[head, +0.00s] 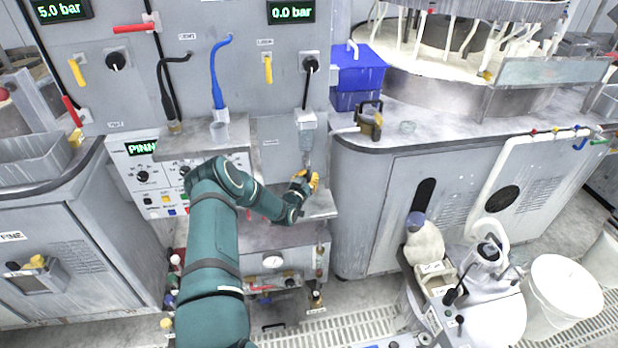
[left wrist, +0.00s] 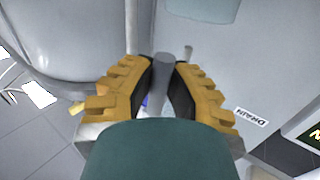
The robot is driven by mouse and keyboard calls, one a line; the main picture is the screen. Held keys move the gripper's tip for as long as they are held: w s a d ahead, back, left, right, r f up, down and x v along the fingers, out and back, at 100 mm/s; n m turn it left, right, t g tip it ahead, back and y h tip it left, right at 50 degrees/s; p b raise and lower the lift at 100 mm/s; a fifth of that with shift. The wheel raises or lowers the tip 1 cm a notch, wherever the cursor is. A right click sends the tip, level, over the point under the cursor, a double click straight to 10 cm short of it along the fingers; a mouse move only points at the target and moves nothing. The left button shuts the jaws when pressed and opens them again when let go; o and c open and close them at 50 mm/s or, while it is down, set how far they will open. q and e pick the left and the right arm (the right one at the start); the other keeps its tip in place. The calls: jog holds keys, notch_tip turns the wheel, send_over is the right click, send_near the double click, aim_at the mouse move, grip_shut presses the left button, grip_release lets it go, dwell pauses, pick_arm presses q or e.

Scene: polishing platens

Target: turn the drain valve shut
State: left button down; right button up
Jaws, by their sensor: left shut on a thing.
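My left gripper (head: 308,181) is at the front of the grey machine in the head view, below the hanging black hose. In the left wrist view its yellow fingers with black pads (left wrist: 165,70) are shut on a grey bar-like handle (left wrist: 161,82), one finger on each side. A label reading DRAIN (left wrist: 251,118) is on the panel beside it, upside down in this view, so I take the handle for the drain valve. In the head view the fingers hide most of the handle, and its exact angle is unclear. My right gripper is not in view.
A grey ledge (head: 316,205) lies just under the gripper. A cabinet (head: 375,215) with a rounded corner stands close to its right. Yellow handles (head: 267,70), a blue hose (head: 216,85) and a black hose (head: 306,90) are on the panel above. A white bucket (head: 562,290) stands at right.

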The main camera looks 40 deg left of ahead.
pick_arm(q)
jog(key=m+g, duration=0.2)
jog(key=m, duration=0.1)
jog(key=shift+s+a+r+g, duration=0.25)
jog(key=shift+s+g, duration=0.15)
jog(key=shift+s+a+r+m+g+y+b, duration=0.2)
jog(key=shift+s+r+m+g+y+b, duration=0.25)
jog(key=shift+m+g, duration=0.8)
jog(key=shift+a+r+m+g+y+b, duration=0.15)
jog(key=shift+r+m+g+y, duration=0.35)
jog(key=shift+m+g, duration=0.75)
jog(key=shift+s+a+r+m+g+y+b, duration=0.3)
jog(key=shift+m+g+y, duration=0.35)
jog(key=shift+m+g, duration=0.55)
jog(key=c, duration=0.9)
grip_release()
jog(key=v, duration=1.2)
